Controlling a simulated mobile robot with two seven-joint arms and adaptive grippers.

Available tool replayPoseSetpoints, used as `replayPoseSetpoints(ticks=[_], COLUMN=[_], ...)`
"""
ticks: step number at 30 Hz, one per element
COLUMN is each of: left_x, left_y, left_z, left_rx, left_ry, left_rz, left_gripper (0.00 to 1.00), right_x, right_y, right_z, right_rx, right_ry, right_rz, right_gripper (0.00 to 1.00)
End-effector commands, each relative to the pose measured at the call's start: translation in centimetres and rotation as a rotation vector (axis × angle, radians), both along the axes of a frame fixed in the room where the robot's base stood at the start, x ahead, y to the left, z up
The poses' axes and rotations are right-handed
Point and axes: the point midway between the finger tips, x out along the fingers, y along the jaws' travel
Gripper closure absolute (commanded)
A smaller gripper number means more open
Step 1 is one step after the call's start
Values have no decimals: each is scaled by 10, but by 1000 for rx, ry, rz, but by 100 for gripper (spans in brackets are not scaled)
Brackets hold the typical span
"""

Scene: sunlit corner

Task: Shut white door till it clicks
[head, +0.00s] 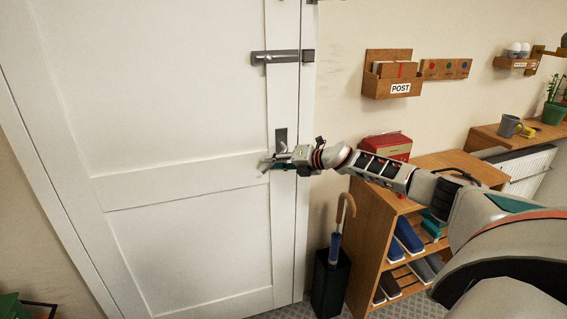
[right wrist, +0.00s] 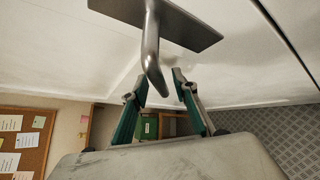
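The white door (head: 170,110) fills the left half of the head view and stands flush or nearly so with its frame; I cannot tell whether it is latched. Its metal lever handle (head: 281,137) is at its right edge, partly hidden by my right gripper (head: 268,164). In the right wrist view the handle's bent lever (right wrist: 152,50) comes down from its plate, its end near the gap between the fingertips of my right gripper (right wrist: 160,82). The fingers are apart and not closed on it. A metal slide bolt (head: 275,57) sits higher on the door. My left gripper is out of view.
A wooden shoe shelf (head: 360,250) with a red box (head: 388,146) on top stands right of the door. A black umbrella stand (head: 330,285) is beside it. A post holder (head: 387,85) hangs on the wall. A green object (head: 10,306) is at lower left.

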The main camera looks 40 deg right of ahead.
Motion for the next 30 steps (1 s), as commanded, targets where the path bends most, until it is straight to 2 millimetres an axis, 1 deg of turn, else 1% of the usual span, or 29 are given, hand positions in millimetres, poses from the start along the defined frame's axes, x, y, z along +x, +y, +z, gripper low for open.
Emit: replayPoseSetpoints(ticks=[5, 12, 16, 22, 30], left_x=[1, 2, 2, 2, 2], left_y=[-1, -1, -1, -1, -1], left_z=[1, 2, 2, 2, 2], left_rx=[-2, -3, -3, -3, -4], left_ry=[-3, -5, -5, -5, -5], left_rz=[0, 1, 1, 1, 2], left_gripper=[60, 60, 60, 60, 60], right_x=[-23, -65, -83, -97, -99], right_y=[-12, -31, -38, -44, -45], right_z=[8, 23, 30, 37, 38], right_rx=[-2, -4, -4, -2, -1], right_ry=[1, 3, 2, 0, 0], right_rz=[-2, -1, -2, -2, -1], right_gripper=[72, 72, 72, 72, 72])
